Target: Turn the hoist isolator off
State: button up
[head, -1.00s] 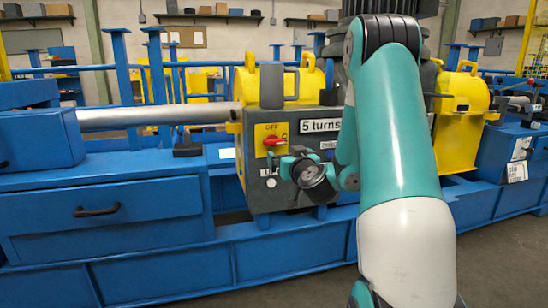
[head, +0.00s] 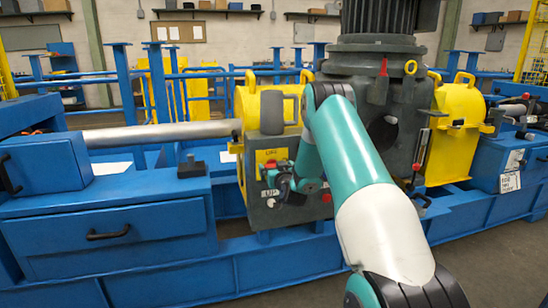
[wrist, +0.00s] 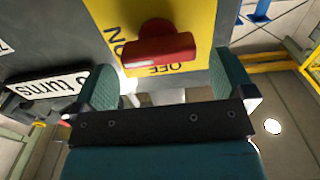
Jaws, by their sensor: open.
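The hoist isolator is a red rotary handle (wrist: 160,50) on a yellow plate (wrist: 202,28) marked ON and OFF, seen in the wrist view. Its bar lies across the picture, with the OFF label just below it and ON to its left. In the head view the yellow plate (head: 271,156) is on the dark grey box, and my gripper (head: 281,178) largely hides the handle. In the wrist view my gripper (wrist: 168,85) is open, one teal finger on each side below the handle. The handle appears just beyond the fingertips; I cannot tell if they touch.
A shiny shaft (head: 160,132) enters from the left above blue drawers (head: 110,225). A large dark motor (head: 385,90) and yellow guard (head: 455,140) stand to the right. The floor in front is clear.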

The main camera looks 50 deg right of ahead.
jog(key=shift+x, duration=1.45)
jog(key=shift+c, duration=0.5)
jog(key=c, duration=0.8)
